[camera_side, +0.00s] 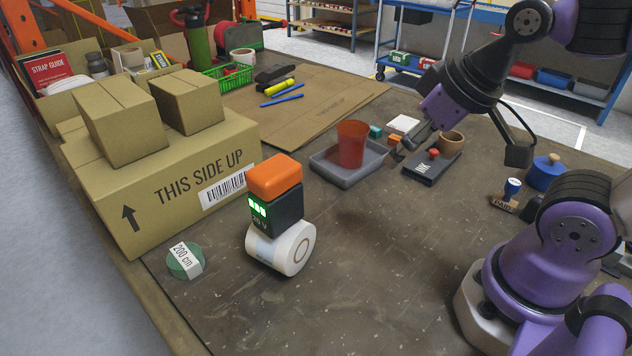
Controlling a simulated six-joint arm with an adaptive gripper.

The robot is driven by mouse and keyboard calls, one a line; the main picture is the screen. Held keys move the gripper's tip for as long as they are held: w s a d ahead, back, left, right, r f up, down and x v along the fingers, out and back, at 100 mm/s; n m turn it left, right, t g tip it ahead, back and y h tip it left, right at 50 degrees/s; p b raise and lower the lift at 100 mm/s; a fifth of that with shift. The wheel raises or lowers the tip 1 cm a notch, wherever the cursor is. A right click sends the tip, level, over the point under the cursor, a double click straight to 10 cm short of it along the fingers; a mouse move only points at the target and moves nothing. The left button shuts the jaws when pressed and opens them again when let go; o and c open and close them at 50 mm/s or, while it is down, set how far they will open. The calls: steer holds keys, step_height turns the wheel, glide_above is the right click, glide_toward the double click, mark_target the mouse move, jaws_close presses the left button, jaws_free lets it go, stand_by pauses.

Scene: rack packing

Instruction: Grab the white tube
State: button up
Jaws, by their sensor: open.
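The one white tube-like thing I make out is a short, thick white cylinder (283,249) lying on its side on the brown table, with a round end facing right. A black block (275,215) with green lights rests on top of it, and an orange block (275,177) sits on that. My gripper (458,150) is open at the upper right, above the table, well apart from the white cylinder. I see nothing between its fingers that it holds; its far finger is partly lost among small objects behind it.
A grey tray (348,170) with a red cup (352,143) lies between the cylinder and my gripper. A large carton (163,185) marked "THIS SIDE UP" stands left. A green tape roll (181,262) lies near the cylinder. The front middle of the table is clear.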

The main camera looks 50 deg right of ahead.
steer(key=w+a+f, duration=0.2)
steer(key=w, duration=0.9)
steer(key=shift+t, duration=0.5)
steer(key=shift+w+a+r+x, duration=0.35)
steer(key=shift+w+x, duration=0.1)
steer(key=shift+x, duration=2.2)
steer(key=shift+w+a+r+x, duration=0.2)
steer(key=shift+w+a+x, duration=0.15)
steer(key=shift+x, duration=2.3)
steer(key=shift+w+a+r+x, duration=0.3)
steer(key=shift+w+x, duration=0.2)
steer(key=shift+x, duration=2.2)
jaws_close()
